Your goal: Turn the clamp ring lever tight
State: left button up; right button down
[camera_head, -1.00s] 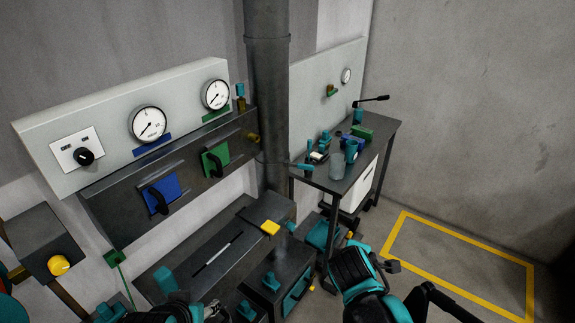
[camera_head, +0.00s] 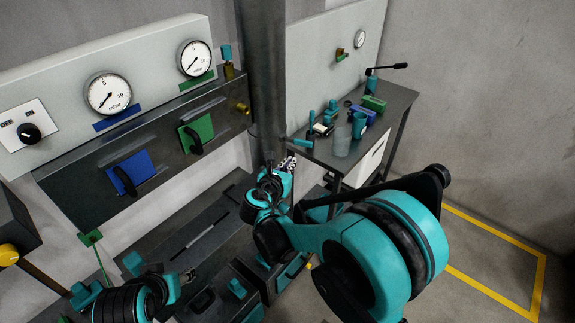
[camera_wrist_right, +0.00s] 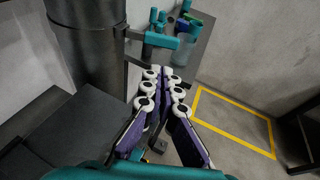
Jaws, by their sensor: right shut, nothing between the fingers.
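The clamp ring lever is a teal bar (camera_head: 302,144) on the right side of the dark vertical pipe (camera_head: 262,70). In the right wrist view the lever (camera_wrist_right: 158,38) sticks out to the right from a dark bracket on the pipe. My right gripper (camera_head: 288,164) is in front of the pipe, just below the lever in the head view. Its fingers (camera_wrist_right: 164,76) are shut and empty, pointing toward the lever with a gap showing in the wrist view. My left gripper (camera_head: 188,277) is low at the left, partly hidden; its jaws are unclear.
A dark side table (camera_head: 385,135) behind the pipe holds a clear beaker (camera_head: 342,141), a green box (camera_head: 374,103) and small teal items. A panel with gauges (camera_head: 108,93) stands left of the pipe. Floor inside the yellow marking (camera_head: 500,230) is clear.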

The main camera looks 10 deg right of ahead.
aim_at(303, 145)
jog(key=x, duration=0.3)
jog(key=b+x, duration=0.1)
jog(key=x, duration=0.2)
jog(key=b+x, duration=0.1)
jog(key=x, duration=0.2)
jog(key=shift+w+d+r, duration=0.15)
jog(key=shift+w+r, duration=0.05)
jog(key=shift+r, duration=0.05)
jog(key=shift+w+d+r+b, duration=0.1)
jog(key=shift+w+d+b, duration=0.1)
jog(key=shift+w+b, duration=0.15)
